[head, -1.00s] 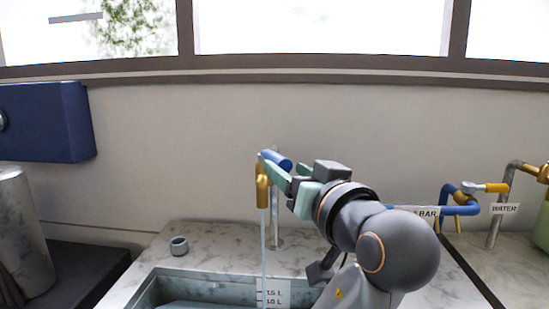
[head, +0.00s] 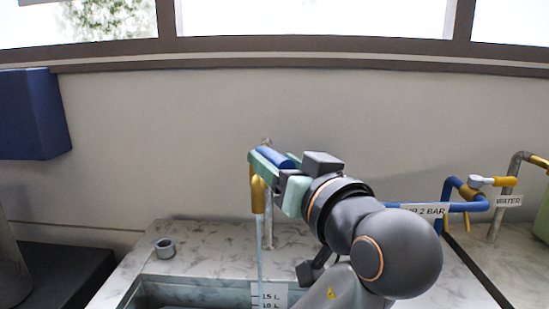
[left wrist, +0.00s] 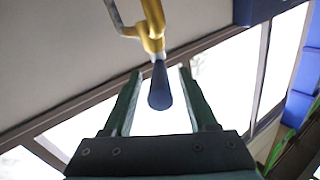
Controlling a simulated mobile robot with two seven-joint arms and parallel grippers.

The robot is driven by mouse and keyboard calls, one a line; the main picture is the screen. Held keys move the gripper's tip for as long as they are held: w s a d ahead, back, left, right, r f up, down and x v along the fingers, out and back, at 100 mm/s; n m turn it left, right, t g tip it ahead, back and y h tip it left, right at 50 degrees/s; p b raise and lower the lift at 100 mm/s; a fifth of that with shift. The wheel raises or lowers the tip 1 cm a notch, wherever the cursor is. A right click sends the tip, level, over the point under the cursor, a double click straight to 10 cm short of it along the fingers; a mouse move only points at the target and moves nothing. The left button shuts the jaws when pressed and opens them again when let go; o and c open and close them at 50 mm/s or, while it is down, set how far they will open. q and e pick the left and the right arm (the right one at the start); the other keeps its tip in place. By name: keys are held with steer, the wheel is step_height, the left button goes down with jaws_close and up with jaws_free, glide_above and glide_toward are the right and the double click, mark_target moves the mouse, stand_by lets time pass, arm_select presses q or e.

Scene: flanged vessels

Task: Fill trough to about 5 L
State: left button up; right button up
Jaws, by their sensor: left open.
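The trough (head: 215,285) is sunk in the marble counter at the bottom, partly cut off. A thin water stream (head: 261,245) falls into it from the brass tap (head: 257,192). The scale label (head: 269,297) shows 15 L and 10 L marks; lower marks and the water level are out of view. The tap's blue lever (head: 274,157) lies by my left gripper (head: 264,160), whose green fingers reach over the tap. In the left wrist view, the lever (left wrist: 160,88) stands between the open fingers (left wrist: 160,100), with gaps visible on both sides. My right gripper is not in view.
A small grey cup-like piece (head: 165,247) stands on the counter left of the trough. Blue pipe (head: 465,207) and WATER-labelled pipework (head: 510,185) are at the right. A blue box (head: 33,115) hangs on the left wall. The wall is close behind the tap.

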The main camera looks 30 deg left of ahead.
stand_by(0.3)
arm_select(q)
jaws_close()
stand_by(0.3)
stand_by(1.0)
